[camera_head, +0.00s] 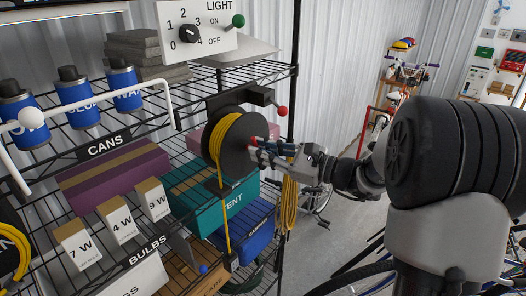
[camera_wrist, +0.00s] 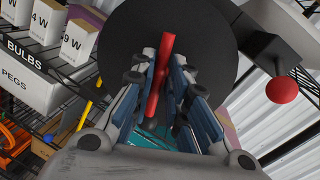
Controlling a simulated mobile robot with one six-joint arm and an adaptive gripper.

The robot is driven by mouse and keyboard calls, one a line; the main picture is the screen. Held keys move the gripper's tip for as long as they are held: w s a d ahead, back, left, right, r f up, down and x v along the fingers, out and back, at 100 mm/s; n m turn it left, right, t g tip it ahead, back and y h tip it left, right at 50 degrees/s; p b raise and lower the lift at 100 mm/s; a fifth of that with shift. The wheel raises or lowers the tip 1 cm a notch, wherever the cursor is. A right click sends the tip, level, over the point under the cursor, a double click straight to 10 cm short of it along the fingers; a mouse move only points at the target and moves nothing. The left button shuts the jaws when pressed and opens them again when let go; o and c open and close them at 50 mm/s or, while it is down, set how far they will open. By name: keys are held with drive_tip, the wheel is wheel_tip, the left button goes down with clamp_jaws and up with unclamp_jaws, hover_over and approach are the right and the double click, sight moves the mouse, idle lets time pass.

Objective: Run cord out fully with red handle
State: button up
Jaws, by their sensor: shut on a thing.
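A dark cord reel (camera_head: 242,155) is mounted at the front edge of the wire shelf. Yellow cord (camera_head: 218,133) is wound on its drum, and a length hangs straight down in front of the lower shelves. My gripper (camera_head: 264,148) reaches in from the right to the reel's face. In the wrist view, a red handle (camera_wrist: 157,82) stands out in front of the black reel disc (camera_wrist: 205,32), between the blue-padded fingers of my gripper (camera_wrist: 168,88). The fingers are closed around it. The free end of the hanging cord is not clear.
A black bracket with a red ball knob (camera_head: 282,110) sits right of the reel. A teal tent box (camera_head: 190,193), a purple box (camera_head: 115,180) and bulb boxes (camera_head: 118,221) stand close by. Yellow cord loops (camera_head: 288,205) hang behind my gripper. Bicycles stand on the floor at right.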

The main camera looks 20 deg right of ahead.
clamp_jaws()
drive_tip(key=shift+f, duration=0.1)
drive_tip(key=shift+n+b, duration=0.3)
drive_tip(key=shift+b, duration=0.2)
drive_tip(key=n+b, duration=0.2)
drive_tip(key=b, duration=0.1)
drive_tip(key=n+h+b, duration=0.1)
drive_tip(key=n+b, duration=0.1)
drive_tip(key=b, duration=0.2)
drive_tip(key=shift+s+a+f+n+g, duration=0.15)
drive_tip(key=shift+n+g, duration=0.15)
drive_tip(key=shift+n, duration=0.1)
drive_tip(key=shift+b, duration=0.3)
drive_tip(key=o, duration=0.6)
unclamp_jaws()
drive_tip(key=shift+c, duration=0.2)
drive_tip(key=shift+r, duration=0.2)
